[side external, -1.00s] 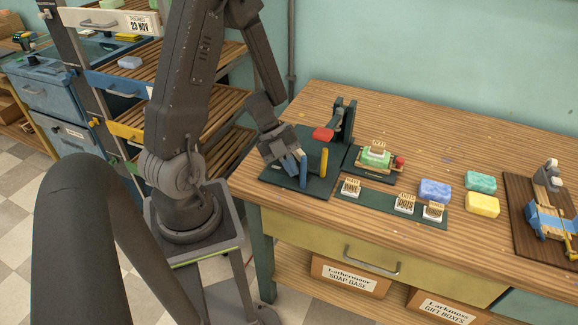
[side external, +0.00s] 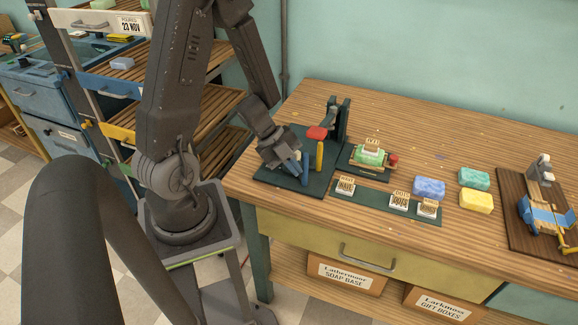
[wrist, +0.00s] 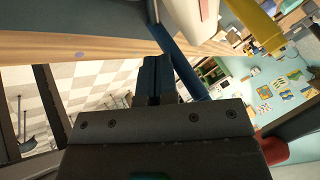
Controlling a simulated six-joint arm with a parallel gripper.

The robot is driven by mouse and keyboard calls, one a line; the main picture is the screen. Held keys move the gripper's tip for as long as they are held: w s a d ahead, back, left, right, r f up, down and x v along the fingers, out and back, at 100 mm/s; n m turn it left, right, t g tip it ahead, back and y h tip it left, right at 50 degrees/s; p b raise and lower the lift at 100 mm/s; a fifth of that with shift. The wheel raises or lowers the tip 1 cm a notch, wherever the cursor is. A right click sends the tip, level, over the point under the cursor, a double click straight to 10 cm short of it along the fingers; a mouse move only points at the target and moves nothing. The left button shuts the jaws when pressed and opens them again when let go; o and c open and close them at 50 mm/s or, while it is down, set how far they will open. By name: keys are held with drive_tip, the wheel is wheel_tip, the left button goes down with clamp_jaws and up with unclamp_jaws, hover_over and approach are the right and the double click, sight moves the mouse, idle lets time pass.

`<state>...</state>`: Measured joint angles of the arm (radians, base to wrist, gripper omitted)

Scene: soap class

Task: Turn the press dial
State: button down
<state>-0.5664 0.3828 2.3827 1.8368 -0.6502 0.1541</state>
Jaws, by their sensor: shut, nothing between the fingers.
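The press stands on a dark green base (side external: 268,183) at the left end of the bench, with a dark upright (side external: 341,122) at its back and a red part (side external: 317,133) at its front. A blue post (side external: 306,168) and a yellow post (side external: 320,156) stand below the red part. I cannot clearly pick out the dial. My gripper (side external: 297,160) is shut and empty, low over the base beside the blue post. The wrist view shows the shut fingers (wrist: 156,80) close to a blue bar (wrist: 182,58); I cannot tell if they touch. The yellow post (wrist: 257,25) is at upper right.
Right of the press, a green soap (side external: 369,156) sits on a small stand with a red knob (side external: 393,159). Several stamps lie on a green strip (side external: 372,203) in front. Blue (side external: 429,187), teal (side external: 475,178) and yellow (side external: 477,201) soaps lie farther right.

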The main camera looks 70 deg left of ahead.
sight(306, 165)
drive_tip(key=n, duration=0.1)
drive_tip(key=w+n+t+y, duration=0.1)
drive_tip(key=n, duration=0.1)
drive_tip(key=shift+w+d+y, duration=0.25)
drive_tip(key=shift+w+y, duration=0.05)
drive_tip(key=shift+w+n+t+y, duration=0.4)
drive_tip(key=shift+w+n+y, duration=0.4)
drive_tip(key=shift+n, duration=0.5)
drive_tip(key=shift+w+n+y, duration=0.15)
drive_tip(key=shift+n+y, duration=0.3)
drive_tip(key=shift+n, duration=0.25)
drive_tip(key=shift+w+n+y, duration=0.15)
drive_tip(key=shift+n+y, duration=0.3)
drive_tip(key=shift+n, duration=0.25)
drive_tip(key=shift+a, duration=0.1)
